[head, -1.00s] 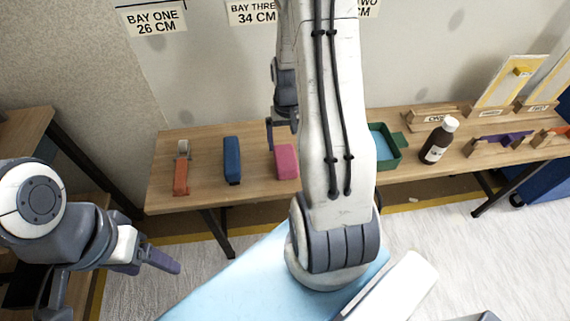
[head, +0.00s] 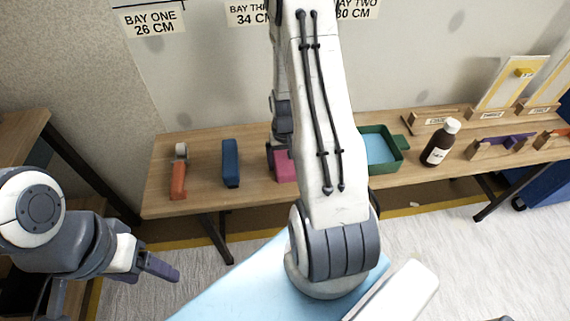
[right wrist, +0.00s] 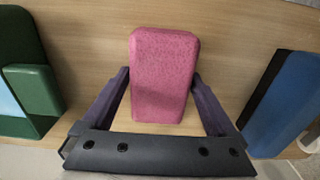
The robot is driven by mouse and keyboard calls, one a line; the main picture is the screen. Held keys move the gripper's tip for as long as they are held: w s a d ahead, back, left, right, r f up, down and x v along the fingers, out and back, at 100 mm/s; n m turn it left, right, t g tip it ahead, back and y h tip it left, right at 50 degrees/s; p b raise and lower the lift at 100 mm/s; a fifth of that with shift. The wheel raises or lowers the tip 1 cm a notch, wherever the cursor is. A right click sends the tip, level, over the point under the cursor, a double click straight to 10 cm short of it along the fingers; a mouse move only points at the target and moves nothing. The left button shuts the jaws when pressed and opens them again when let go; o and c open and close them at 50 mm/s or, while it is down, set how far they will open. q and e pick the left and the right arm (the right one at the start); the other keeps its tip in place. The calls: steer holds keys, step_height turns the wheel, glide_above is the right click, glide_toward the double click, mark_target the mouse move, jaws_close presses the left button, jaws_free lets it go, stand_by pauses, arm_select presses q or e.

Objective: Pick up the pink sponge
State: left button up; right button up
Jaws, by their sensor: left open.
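The pink sponge (head: 285,170) stands on the wooden bench, partly hidden behind my right arm in the head view. In the right wrist view the sponge (right wrist: 163,75) stands between the fingers of my right gripper (right wrist: 161,76). One finger is on each side, with the tips very close to its sides; I cannot tell whether they touch. The fingers are spread wide. In the head view my right gripper (head: 278,155) is at the sponge, mostly hidden by the arm. My left gripper (head: 157,266) is open and empty at the lower left, away from the bench.
On the bench (head: 205,200), a blue block (head: 231,163) and an orange tool (head: 179,175) stand left of the sponge. A green tray (head: 400,150) and a brown bottle (head: 440,143) stand to its right. Wooden holders (head: 500,142) occupy the bench's right end.

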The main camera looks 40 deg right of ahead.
mark_target(285, 159)
steer(key=c, duration=0.9)
steer(key=shift+o, duration=0.2)
steer(key=shift+r, duration=0.65)
step_height(285, 159, up, 3)
steer(key=shift+f+p, duration=0.1)
steer(key=shift+p, duration=0.45)
steer(key=s+d+r+p, duration=0.1)
steer(key=s+d+r, duration=0.4)
steer(key=s, duration=0.5)
step_height(285, 159, up, 2)
steer(key=shift+s+d, duration=0.2)
